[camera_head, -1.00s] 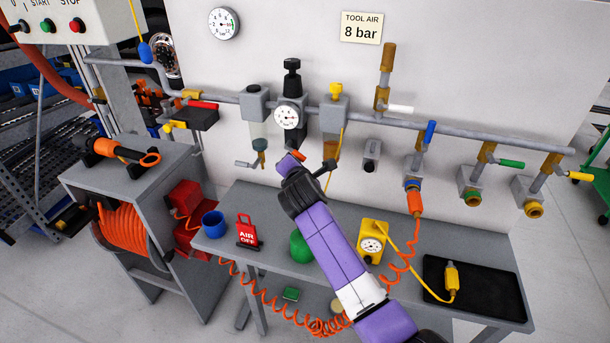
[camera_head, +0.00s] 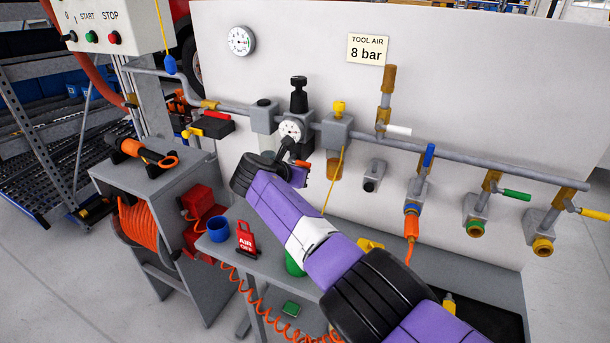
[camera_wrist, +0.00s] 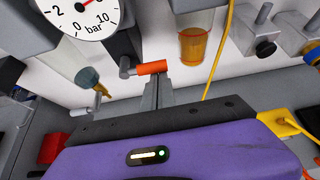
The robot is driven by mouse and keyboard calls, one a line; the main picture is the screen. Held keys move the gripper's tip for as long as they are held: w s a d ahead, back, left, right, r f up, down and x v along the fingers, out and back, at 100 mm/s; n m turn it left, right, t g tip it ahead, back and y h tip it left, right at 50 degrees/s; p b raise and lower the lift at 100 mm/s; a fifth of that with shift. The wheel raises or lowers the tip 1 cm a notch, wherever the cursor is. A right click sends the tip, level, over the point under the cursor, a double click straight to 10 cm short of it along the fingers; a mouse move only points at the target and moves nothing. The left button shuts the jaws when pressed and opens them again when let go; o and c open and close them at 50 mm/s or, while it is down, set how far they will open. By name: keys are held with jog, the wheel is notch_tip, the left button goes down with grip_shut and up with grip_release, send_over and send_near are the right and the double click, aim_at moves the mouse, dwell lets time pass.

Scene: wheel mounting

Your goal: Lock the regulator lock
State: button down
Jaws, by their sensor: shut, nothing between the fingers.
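The regulator stands on the wall pipe in the head view, with a black knob (camera_head: 298,95) on top and a round white gauge (camera_head: 290,130) on its front. The gauge also shows at the upper left of the wrist view (camera_wrist: 84,14). A short lever with an orange grip (camera_wrist: 152,68) sits below it, lying nearly level with the grip to the right. It also shows in the head view (camera_head: 302,163). No label marks it as the lock. My gripper (camera_wrist: 157,82) is shut and empty, its tips just below the orange grip; contact is unclear.
A bowl with amber liquid (camera_wrist: 193,46) and a yellow cord (camera_wrist: 222,45) hang right of the lever. A clear bowl with a drain (camera_wrist: 86,78) is on the left.

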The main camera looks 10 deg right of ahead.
jog(key=shift+r, duration=0.15)
dwell(0.5)
notch_tip(320, 180, down, 4)
jog(key=p+v, duration=0.1)
jog(key=v, duration=0.9)
jog(key=shift+s, duration=0.45)
jog(key=shift+a, duration=0.2)
